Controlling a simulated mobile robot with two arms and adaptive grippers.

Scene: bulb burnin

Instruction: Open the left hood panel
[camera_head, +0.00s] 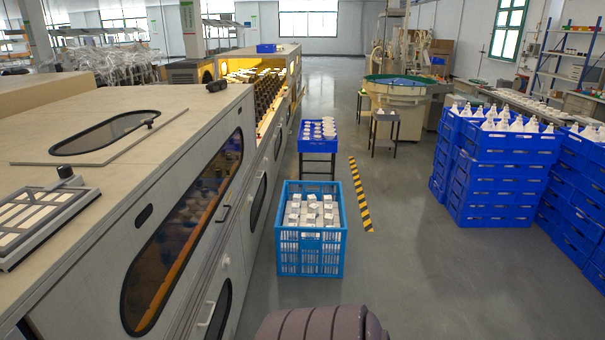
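A long beige machine (190,120) runs along the left side. A flat panel (60,158) with a rounded dark window (105,132) lies flush or nearly flush on its top, with a small black knob (150,124) near the window's right end. The machine's sloping side has a long rounded window (185,240) with an amber interior behind it. I cannot tell which of these is the left hood panel. A handle (222,213) sits right of the side window. Neither of my grippers is in view.
A light-blue crate (312,262) of white boxes stands on the floor beside the machine. Behind it, a blue tray (318,140) rests on a black stand. Blue crates (500,180) are stacked at right. The grey floor (410,260) between is clear.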

